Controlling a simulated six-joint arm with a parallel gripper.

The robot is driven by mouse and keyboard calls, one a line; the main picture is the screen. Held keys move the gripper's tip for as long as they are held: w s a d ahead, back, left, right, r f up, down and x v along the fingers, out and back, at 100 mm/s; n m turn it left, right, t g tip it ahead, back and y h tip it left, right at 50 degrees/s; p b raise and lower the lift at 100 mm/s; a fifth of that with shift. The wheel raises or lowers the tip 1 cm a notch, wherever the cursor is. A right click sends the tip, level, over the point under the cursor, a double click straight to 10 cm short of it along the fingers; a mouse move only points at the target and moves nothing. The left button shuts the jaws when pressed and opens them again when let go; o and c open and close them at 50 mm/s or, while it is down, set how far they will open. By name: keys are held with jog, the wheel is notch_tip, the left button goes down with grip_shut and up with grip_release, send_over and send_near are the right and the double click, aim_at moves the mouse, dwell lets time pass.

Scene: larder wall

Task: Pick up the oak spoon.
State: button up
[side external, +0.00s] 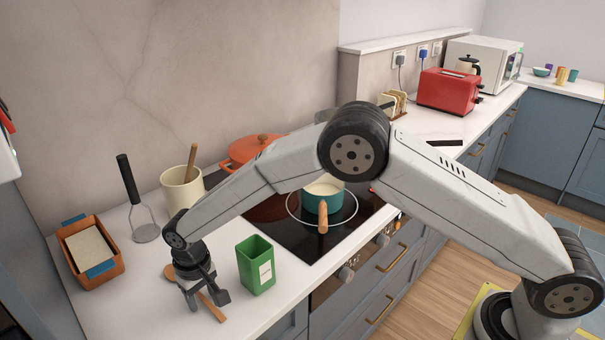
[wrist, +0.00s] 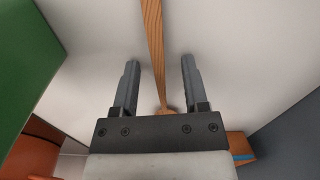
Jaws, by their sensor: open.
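The oak spoon (side external: 214,309) lies on the white worktop under my gripper (side external: 207,298), its handle pointing toward the front edge. In the side view my gripper covers its middle, and part of its bowl shows to the left. In the wrist view the wooden handle (wrist: 153,45) runs from the top edge down between the two open fingers (wrist: 160,65), nearer the left one, with a gap on each side. The bowl end is mostly hidden behind the gripper body. My gripper is open, pointing down, and holds nothing. Its exact height above the spoon is hard to tell.
A green box (side external: 256,266) stands close right of my gripper. An orange dish with blue ends (side external: 97,275), a masher (side external: 133,195) and a cream crock (side external: 181,193) holding another wooden utensil stand behind and left. A teal pan (side external: 322,203) is on the hob.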

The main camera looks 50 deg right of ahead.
grip_shut()
jog(key=shift+r, duration=0.2)
dwell(0.3)
jog(key=shift+r, duration=0.5)
jog(key=s+d+r, duration=0.2)
jog(key=s+r, duration=0.3)
jog(key=s, duration=0.1)
jog(key=s+d+r, duration=0.3)
jog(key=s+r, duration=0.3)
jog(key=s, duration=0.1)
jog(key=shift+d+r, duration=0.25)
jog(key=shift+r, duration=0.05)
